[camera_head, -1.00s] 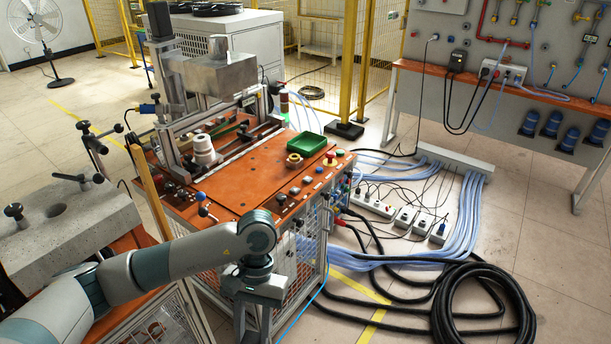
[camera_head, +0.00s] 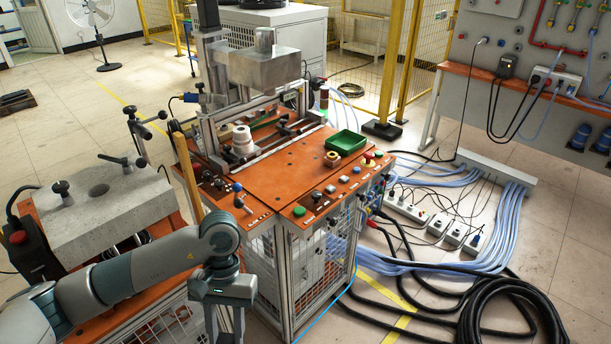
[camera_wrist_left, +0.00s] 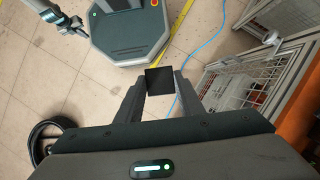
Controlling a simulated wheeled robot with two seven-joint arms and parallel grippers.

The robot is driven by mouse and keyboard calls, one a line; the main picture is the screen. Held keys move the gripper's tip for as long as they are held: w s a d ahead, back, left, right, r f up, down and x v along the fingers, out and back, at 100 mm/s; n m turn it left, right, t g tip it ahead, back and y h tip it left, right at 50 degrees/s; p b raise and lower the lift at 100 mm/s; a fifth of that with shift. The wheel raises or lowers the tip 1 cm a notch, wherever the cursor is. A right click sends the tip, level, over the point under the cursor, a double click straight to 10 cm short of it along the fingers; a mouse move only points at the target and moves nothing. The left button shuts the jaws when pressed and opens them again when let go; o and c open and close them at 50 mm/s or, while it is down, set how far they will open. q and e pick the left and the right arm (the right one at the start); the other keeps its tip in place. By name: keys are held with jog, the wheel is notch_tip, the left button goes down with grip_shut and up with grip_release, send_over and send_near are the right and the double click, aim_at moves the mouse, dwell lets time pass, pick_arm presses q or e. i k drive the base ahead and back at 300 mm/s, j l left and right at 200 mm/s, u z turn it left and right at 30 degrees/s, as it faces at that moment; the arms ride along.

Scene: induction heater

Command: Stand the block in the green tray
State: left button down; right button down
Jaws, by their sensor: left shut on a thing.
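The green tray (camera_head: 346,142) is on the right rear of the orange bench top in the head view, and its inside looks empty. My left gripper (camera_head: 222,325) hangs in front of the bench, below its top and well short of the tray. In the left wrist view, my left gripper (camera_wrist_left: 160,86) is shut on a small black block (camera_wrist_left: 160,80), held between the fingertips above the floor. The block cannot be made out in the head view. What looks like my right gripper (camera_wrist_left: 72,27) shows small at the upper left of the wrist view; its jaws are unclear.
A yellowish ring-shaped part (camera_head: 332,159) stands just in front of the tray. Buttons and knobs (camera_head: 330,189) line the bench's front right edge. A white stacked cylinder (camera_head: 243,142) and a metal press frame (camera_head: 268,70) stand to the left. Black cables (camera_head: 510,320) lie on the floor.

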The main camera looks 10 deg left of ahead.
aim_at(346, 144)
jog(key=i+l+u, duration=0.3)
jog(key=l+u, duration=0.3)
jog(key=i+l+u, duration=0.1)
jog(key=l+u, duration=0.2)
jog(key=l, duration=0.15)
jog(key=i+l+u, duration=0.1)
jog(key=l, duration=0.5)
jog(key=i+l+u, duration=0.1)
jog(key=l, duration=0.45)
jog(key=l+u, duration=0.1)
jog(key=l, duration=0.5)
jog(key=i+l, duration=0.1)
jog(key=l, duration=1.2)
jog(key=i, duration=0.05)
